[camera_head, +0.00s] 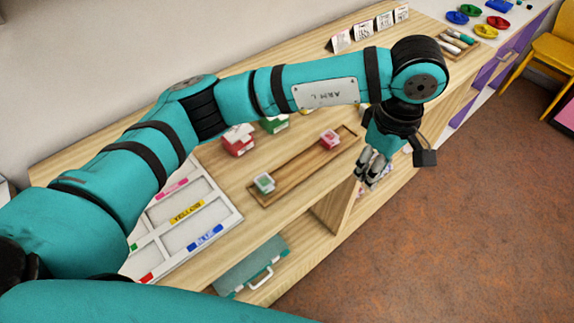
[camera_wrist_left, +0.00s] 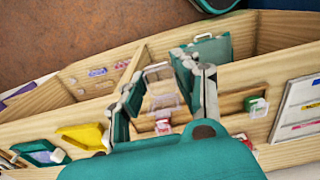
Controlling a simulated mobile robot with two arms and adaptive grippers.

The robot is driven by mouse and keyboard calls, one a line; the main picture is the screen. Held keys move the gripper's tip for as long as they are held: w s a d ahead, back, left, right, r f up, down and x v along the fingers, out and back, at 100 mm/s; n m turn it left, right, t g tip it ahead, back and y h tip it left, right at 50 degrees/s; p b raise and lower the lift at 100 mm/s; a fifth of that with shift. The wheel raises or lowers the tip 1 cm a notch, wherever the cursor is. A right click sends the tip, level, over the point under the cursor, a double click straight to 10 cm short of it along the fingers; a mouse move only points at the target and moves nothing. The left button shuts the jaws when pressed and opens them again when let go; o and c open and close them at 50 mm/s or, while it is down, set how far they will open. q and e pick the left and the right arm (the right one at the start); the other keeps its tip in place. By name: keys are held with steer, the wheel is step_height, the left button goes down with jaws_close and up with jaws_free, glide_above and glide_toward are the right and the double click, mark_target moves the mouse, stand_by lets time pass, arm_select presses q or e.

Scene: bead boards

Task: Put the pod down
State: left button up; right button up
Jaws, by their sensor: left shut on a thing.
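My left gripper (camera_head: 371,166) is shut on a small, pale, see-through pod (camera_wrist_left: 160,73), which shows between the fingertips in the left wrist view. In the head view the fingers hide most of it. The gripper hangs off the front edge of the wooden counter, to the right of a long wooden tray (camera_head: 295,172). A pod with red (camera_head: 330,138) stands at the tray's far right end, and a pod with green (camera_head: 264,183) stands at its near left end. My right gripper is out of view.
A white sorting board (camera_head: 232,222) with coloured labels lies left of the tray. Red (camera_head: 238,143) and green (camera_head: 276,125) boxes stand behind it. A teal case (camera_head: 252,265) is on the shelf below. The tray's middle is bare.

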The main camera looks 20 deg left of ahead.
arm_select(q)
steer(key=a, duration=0.2)
steer(key=w+a+p, duration=0.1)
steer(key=a, duration=0.1)
steer(key=a+p, duration=0.1)
steer(key=a, duration=0.2)
steer(key=shift+w+f, duration=0.25)
steer(key=shift+w, duration=0.05)
steer(key=p, duration=0.2)
glide_above(300, 167)
steer(key=shift+d+f, duration=0.25)
steer(key=shift+f, duration=0.1)
steer(key=shift+a, duration=0.25)
step_height(300, 167, down, 4)
steer(key=shift+r+p, duration=0.2)
steer(key=shift+p, duration=0.5)
steer(key=shift+w+f, duration=0.1)
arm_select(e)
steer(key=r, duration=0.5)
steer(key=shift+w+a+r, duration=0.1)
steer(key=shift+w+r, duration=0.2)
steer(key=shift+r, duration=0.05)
